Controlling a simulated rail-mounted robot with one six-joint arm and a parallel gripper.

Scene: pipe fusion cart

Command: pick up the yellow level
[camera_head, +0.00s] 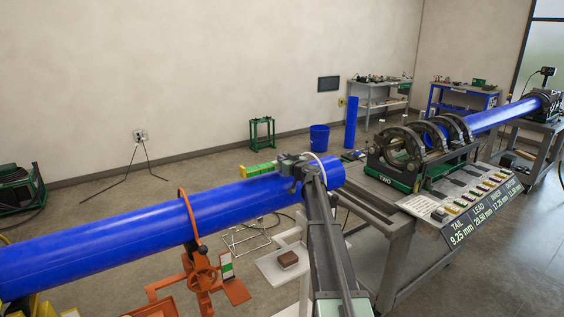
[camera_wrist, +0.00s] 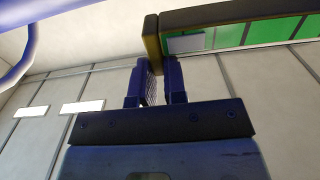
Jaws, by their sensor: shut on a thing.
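The yellow level (camera_head: 258,170), a short bar with green faces, shows in the head view just above the long blue pipe (camera_head: 110,237). Its right end is at my gripper (camera_head: 283,165). In the wrist view the level (camera_wrist: 235,35) runs from the top middle to the right edge, its dark yellow end at the fingertips. My gripper (camera_wrist: 160,68) is shut on the level near that end. In the head view my arm covers part of the pipe's right end. I cannot tell whether the level touches the pipe.
An orange stand (camera_head: 202,275) with a strap bears the pipe. A brown block (camera_head: 288,258) lies on a pale plate below. A blue bin (camera_head: 319,137) stands behind.

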